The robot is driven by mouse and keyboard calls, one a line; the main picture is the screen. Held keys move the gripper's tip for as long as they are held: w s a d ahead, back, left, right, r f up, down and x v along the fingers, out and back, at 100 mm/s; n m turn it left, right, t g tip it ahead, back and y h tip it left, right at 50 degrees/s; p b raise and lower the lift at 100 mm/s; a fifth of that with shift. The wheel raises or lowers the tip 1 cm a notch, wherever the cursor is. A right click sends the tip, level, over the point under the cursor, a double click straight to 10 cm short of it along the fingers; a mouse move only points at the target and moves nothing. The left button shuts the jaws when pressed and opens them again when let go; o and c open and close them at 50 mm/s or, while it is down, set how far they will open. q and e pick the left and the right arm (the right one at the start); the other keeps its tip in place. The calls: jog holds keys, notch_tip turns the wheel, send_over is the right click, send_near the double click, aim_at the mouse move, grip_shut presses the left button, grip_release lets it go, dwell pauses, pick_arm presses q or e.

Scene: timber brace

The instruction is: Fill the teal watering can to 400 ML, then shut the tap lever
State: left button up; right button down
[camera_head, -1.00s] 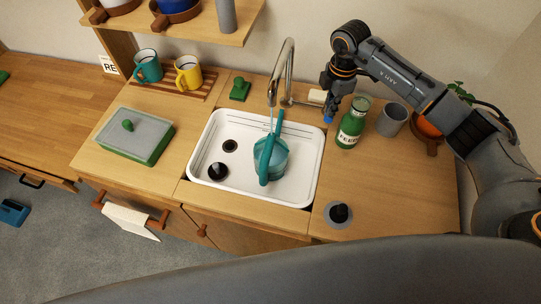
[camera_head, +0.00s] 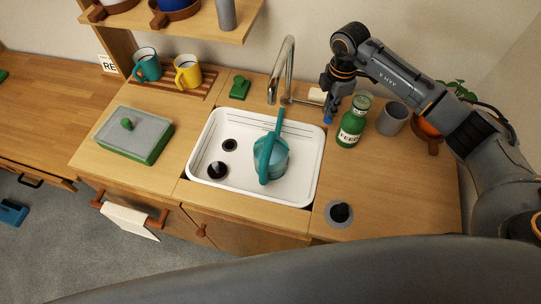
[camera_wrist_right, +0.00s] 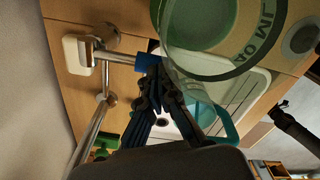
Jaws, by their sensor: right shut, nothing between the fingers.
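The teal watering can (camera_head: 268,158) stands in the white sink tray (camera_head: 312,165), below the chrome tap (camera_head: 289,60). No water stream shows under the spout. The can's level marks cannot be read. My left gripper is out of view.
A green FEED bottle (camera_head: 352,124) and a grey cup (camera_head: 391,119) stand right of the gripper. Two mugs (camera_head: 187,72) stand on a wooden rack at the back left. A green-and-grey box (camera_head: 134,136) lies left of the sink. The front right counter is mostly clear.

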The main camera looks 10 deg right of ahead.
jog(key=shift+r+p, duration=2.8)
jog(key=shift+r, duration=0.8)
jog(key=shift+f, duration=0.1)
